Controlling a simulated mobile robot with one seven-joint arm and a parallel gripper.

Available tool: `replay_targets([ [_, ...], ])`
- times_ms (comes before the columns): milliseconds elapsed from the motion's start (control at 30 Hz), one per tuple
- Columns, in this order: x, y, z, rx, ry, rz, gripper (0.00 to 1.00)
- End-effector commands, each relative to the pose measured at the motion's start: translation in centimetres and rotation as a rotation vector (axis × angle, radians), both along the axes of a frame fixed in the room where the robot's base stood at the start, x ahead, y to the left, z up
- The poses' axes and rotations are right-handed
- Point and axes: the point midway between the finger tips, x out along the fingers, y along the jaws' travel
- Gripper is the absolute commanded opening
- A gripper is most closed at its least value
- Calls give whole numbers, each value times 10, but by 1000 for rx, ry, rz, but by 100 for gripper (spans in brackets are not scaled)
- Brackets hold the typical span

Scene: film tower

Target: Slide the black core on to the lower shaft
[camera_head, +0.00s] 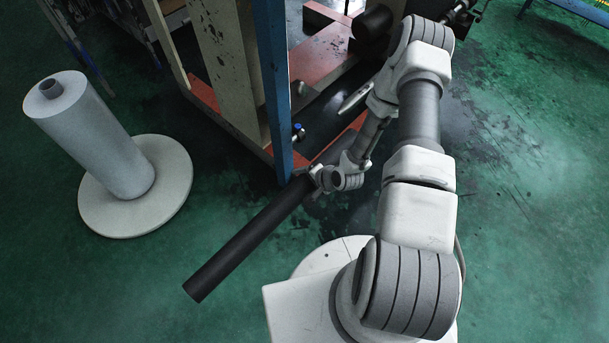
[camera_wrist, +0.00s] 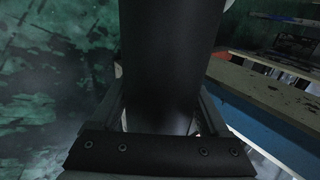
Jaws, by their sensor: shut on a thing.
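The black core (camera_head: 240,243) is a long dark tube held slanting, its near end at lower left over open floor and its far end towards the machine. My gripper (camera_head: 318,180) is shut around the core, well towards its far end. In the wrist view the core (camera_wrist: 170,65) fills the space between the two fingers. The far end is partly hidden by my arm and close to the machine's base. I cannot clearly make out the lower shaft; a dark cylinder (camera_head: 371,23) shows deep in the machine, apart from the core.
A blue post (camera_head: 272,85) and a beige upright (camera_head: 228,60) of the machine stand just beyond the core. A white film roll (camera_head: 92,135) stands upright on a round pale base (camera_head: 170,190) at left. The green floor at lower left is clear.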

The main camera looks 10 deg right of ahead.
Motion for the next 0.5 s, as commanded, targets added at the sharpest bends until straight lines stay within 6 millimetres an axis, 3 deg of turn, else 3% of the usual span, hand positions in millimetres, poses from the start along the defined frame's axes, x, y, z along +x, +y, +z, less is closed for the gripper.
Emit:
replay_targets([
  [500,23,14,0,1,-3,2,0],
])
